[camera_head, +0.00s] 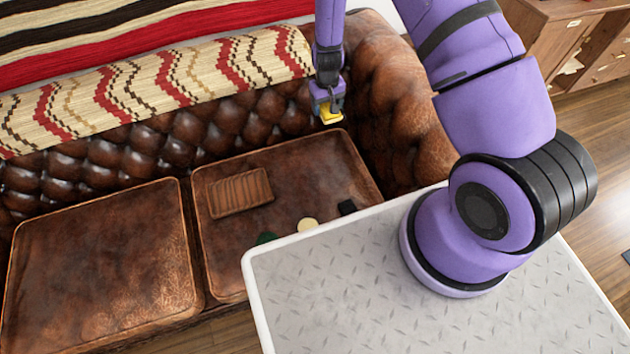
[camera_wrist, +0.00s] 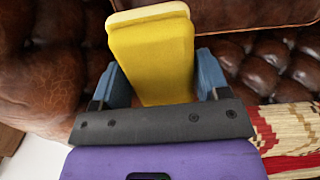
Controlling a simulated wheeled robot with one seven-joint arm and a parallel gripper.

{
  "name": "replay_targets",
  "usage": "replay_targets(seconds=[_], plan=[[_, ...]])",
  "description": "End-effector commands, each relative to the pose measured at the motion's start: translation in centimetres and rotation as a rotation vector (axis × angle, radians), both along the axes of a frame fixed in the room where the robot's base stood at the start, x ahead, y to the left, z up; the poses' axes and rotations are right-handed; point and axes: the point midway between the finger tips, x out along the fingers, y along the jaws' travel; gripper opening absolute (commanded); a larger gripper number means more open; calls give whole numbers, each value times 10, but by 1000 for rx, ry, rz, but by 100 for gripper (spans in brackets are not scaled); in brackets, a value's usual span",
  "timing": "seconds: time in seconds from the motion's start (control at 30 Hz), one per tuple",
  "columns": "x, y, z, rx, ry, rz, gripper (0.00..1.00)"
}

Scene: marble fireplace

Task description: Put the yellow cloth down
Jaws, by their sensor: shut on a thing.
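The yellow cloth (camera_head: 329,115) is at the end of my gripper (camera_head: 328,106), held in the air near the sofa's back and right armrest. In the wrist view the yellow cloth (camera_wrist: 152,55) looks like a block with a paler far end. It lies between the two blue fingers of my gripper (camera_wrist: 155,80), which is shut on it. In the head view most of it is hidden by the gripper. It appears above the back of the right seat cushion (camera_head: 320,165), apart from it.
A brown ridged block (camera_head: 240,192) lies on the right cushion. A small black thing (camera_head: 347,207), a pale round thing (camera_head: 307,225) and a dark green thing (camera_head: 266,238) lie near its front. The left cushion (camera_head: 100,270) is bare. A patterned blanket (camera_head: 150,90) covers the backrest.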

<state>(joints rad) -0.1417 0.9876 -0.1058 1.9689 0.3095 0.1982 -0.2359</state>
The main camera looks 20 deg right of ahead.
Motion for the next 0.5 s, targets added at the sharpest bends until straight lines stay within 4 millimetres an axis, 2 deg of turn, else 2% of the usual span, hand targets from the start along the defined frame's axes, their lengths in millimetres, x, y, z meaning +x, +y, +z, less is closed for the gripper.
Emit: replay_targets(seconds=[0.03,0.2,0.4,0.5], plan=[[-3,4,-20,-1,6,2,50],[-13,17,-80,-1,6,3,50],[-32,31,-147,4,3,-2,50],[-43,37,-175,7,2,-6,50]])
